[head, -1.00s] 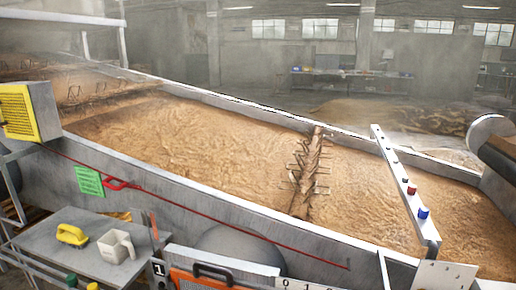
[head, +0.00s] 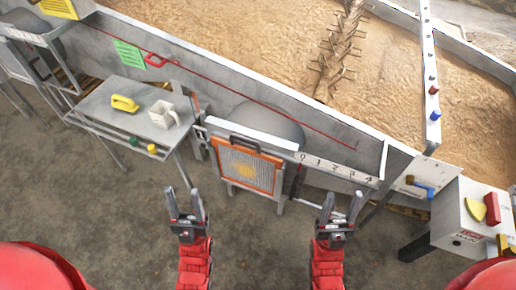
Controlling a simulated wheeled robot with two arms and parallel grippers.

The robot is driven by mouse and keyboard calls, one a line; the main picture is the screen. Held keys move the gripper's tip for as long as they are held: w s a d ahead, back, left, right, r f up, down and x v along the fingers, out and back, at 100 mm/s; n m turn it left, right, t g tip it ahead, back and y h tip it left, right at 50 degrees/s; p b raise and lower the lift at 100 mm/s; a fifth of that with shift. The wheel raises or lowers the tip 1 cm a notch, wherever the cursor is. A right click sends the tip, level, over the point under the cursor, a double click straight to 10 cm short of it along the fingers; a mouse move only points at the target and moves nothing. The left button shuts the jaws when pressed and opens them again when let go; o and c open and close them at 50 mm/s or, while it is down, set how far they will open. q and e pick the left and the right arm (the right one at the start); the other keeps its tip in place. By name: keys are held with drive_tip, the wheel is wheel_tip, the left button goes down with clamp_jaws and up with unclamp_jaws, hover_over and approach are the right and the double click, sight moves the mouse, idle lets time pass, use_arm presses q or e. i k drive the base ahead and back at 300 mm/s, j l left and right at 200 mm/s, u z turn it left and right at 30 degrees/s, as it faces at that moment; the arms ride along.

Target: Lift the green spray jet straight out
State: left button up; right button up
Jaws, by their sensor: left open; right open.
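A pale spray bar (head: 429,60) runs up the right of the head view over the grain trough. It carries a blue jet (head: 435,115) at its near end, a red jet (head: 433,90) behind it and small dark ones farther up. I cannot make out a green one on the bar. A small green piece (head: 130,139) sits at the front edge of the grey side table (head: 105,108); I cannot tell if it is a jet. My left gripper (head: 185,205) and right gripper (head: 343,208) are open and empty, low in front of the trough and apart from everything.
An orange-framed panel (head: 247,168) stands against the trough wall (head: 230,85). A control box (head: 470,222) is at right. Floor is clear below.

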sight(133, 141)
drive_tip(key=u, duration=1.15)
